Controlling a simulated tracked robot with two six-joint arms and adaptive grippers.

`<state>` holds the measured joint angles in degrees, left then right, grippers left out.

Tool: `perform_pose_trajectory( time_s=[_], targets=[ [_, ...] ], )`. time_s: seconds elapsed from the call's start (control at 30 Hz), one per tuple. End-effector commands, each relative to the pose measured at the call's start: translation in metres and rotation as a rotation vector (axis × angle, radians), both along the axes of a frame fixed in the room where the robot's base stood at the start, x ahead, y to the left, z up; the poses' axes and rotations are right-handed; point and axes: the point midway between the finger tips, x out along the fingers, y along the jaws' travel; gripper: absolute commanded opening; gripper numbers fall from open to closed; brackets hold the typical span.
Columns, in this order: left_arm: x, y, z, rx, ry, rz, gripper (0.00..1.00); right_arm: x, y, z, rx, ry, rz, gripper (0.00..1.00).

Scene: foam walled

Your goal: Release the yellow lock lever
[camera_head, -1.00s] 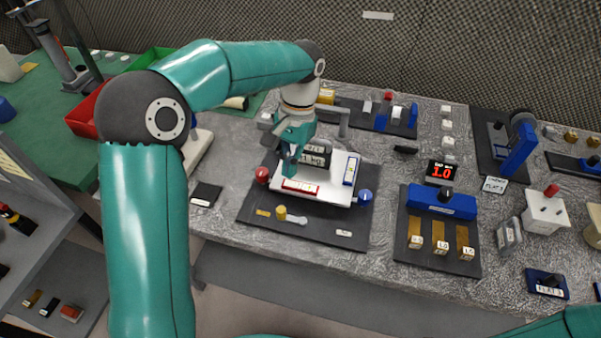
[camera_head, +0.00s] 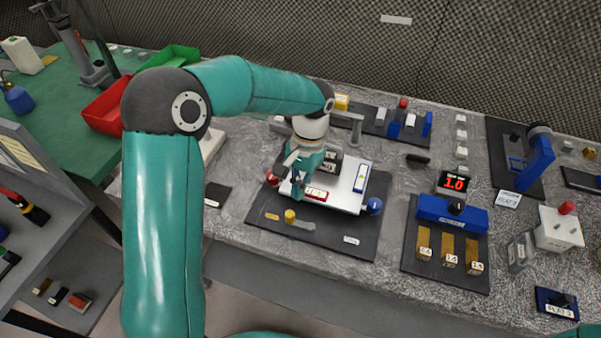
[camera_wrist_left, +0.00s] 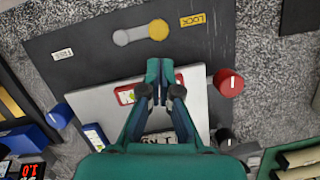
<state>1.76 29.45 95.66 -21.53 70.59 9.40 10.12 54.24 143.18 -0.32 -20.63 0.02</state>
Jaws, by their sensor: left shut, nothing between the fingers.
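The lock lever (camera_head: 303,225) is a short grey bar with a yellow knob (camera_head: 290,216) at its left end, at the front of a dark base plate (camera_head: 340,240). In the left wrist view the yellow knob (camera_wrist_left: 158,30) sits beside a yellow LOCK label (camera_wrist_left: 193,20), and the grey bar (camera_wrist_left: 127,36) points away from that label. My left gripper (camera_head: 298,193) is shut and empty, pointing down over the front left of the white plate. In the left wrist view its fingertips (camera_wrist_left: 160,68) are near the knob, with a gap between. My right gripper is not in view.
The white plate (camera_head: 345,197) carries red and blue labelled blocks and grey weights. A red knob (camera_head: 271,178) and a blue knob (camera_head: 374,206) flank it. A blue fixture (camera_head: 450,213) with brass blocks stands to the right. The front of the dark base is mostly clear.

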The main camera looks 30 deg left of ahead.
Motion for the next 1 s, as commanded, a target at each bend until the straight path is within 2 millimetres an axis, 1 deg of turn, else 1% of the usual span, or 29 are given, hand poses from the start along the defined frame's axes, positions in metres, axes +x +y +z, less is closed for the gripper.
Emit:
perform_pose_trajectory(
  time_s=[0.03, 0.13, 0.3, 0.6, 0.63, 1.0],
  targets=[
    [-0.003, 0.000, -0.008, -0.001, 0.004, 0.001, 0.00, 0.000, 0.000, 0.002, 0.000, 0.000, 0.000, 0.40],
    [-0.006, 0.000, -0.021, -0.001, 0.003, 0.000, 0.00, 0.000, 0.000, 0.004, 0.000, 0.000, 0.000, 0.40],
    [-0.009, 0.000, -0.034, 0.000, 0.001, -0.001, 0.00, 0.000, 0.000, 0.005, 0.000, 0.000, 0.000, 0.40],
    [-0.009, 0.000, -0.036, 0.000, -0.001, -0.001, 0.00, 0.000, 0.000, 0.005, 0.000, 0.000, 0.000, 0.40],
    [-0.008, 0.005, -0.036, 0.000, -0.001, 0.000, 0.00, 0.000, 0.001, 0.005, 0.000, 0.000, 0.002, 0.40],
    [-0.008, -0.004, -0.036, -0.001, -0.001, 0.033, 0.00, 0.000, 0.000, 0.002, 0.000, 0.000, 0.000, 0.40]
  ],
)
